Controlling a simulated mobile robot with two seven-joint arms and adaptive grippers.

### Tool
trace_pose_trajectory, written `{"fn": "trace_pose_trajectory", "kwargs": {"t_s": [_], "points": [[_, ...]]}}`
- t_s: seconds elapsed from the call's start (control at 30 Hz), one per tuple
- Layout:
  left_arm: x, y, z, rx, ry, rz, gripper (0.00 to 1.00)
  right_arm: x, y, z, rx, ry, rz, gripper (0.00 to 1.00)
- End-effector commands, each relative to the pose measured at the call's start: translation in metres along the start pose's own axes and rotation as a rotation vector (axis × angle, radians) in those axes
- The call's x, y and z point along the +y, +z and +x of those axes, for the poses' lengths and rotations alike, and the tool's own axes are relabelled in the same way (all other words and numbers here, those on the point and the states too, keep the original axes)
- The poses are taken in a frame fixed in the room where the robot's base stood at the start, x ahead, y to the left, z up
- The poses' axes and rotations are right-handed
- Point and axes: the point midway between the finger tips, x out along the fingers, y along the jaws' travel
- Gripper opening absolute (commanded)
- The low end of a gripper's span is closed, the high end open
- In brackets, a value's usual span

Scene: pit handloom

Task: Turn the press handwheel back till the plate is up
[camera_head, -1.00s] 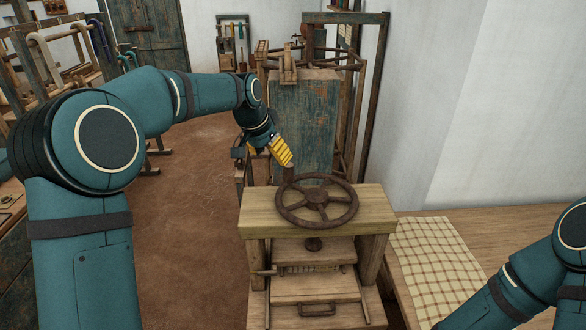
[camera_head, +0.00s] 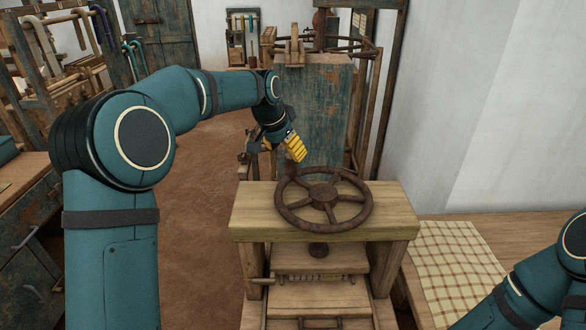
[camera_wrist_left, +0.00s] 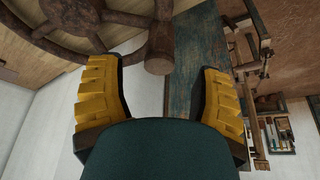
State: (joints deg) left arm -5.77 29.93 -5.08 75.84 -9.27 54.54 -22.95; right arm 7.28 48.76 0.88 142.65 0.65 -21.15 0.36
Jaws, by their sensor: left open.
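The press handwheel (camera_head: 323,194), dark and rusty with several spokes, lies flat above the press's wooden top beam (camera_head: 400,213). A short upright handle (camera_head: 291,169) stands on its far left rim. The wooden pressing plate (camera_head: 308,258) shows below the beam, under the dark screw end. My left gripper (camera_head: 296,148), with yellow ribbed fingers, is open just above and behind the handle. In the left wrist view, the handle (camera_wrist_left: 160,52) lies ahead between the spread fingers (camera_wrist_left: 161,95), and part of the wheel (camera_wrist_left: 85,25) shows at upper left. Contact cannot be told. My right gripper is out of view.
A checked cloth (camera_head: 458,270) lies on the wooden bench at right, beside the press. A worn blue-green panel (camera_head: 315,110) in a wooden frame stands close behind my left gripper. Open brown floor (camera_head: 200,180) lies to the left.

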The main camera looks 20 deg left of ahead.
Motion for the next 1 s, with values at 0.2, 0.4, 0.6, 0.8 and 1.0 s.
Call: {"fn": "trace_pose_trajectory", "kwargs": {"t_s": [0.2, 0.4, 0.6, 0.8, 1.0], "points": [[0.0, 0.001, 0.043, -0.002, 0.001, 0.0, 0.66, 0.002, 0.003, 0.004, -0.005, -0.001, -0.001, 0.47], [0.0, 0.001, 0.066, 0.0, 0.0, -0.001, 0.66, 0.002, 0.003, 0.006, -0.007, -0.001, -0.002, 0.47], [0.0, 0.0, 0.073, 0.001, 0.0, -0.001, 0.66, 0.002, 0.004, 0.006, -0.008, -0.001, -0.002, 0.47], [0.0, 0.0, 0.073, 0.001, 0.0, -0.001, 0.66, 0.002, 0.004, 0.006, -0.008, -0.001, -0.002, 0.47], [0.0, 0.0, 0.072, 0.001, 0.0, -0.001, 0.08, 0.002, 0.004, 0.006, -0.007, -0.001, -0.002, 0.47]]}}
